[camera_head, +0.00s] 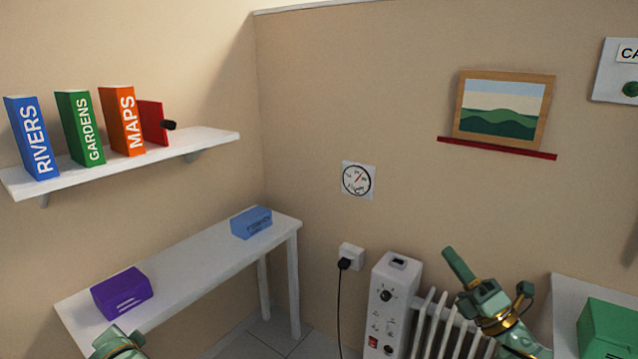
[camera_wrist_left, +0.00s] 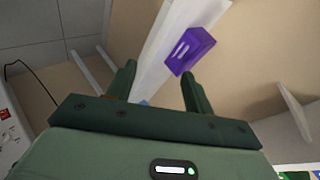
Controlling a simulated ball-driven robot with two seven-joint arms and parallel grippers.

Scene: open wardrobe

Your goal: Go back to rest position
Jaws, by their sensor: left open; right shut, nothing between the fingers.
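My right gripper (camera_head: 459,267) is green with brass rings. It shows in the head view at the lower right, shut and empty, in front of the wall above the radiator and touching nothing that I can see. Of my left arm, only a green part shows at the bottom left of the head view, near the front end of the white table; its fingers are hidden there. In the left wrist view, my left gripper (camera_wrist_left: 160,85) has its two dark green fingers apart with nothing held between them. The purple box (camera_wrist_left: 189,50) lies beyond the fingertips.
The white table (camera_head: 195,267) bears the purple box (camera_head: 122,293) and a blue box (camera_head: 251,222). A shelf (camera_head: 205,144) with upright books is above. The radiator (camera_head: 436,325) and heater unit (camera_head: 393,303) stand near my right gripper. A green box (camera_head: 606,328) is at right.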

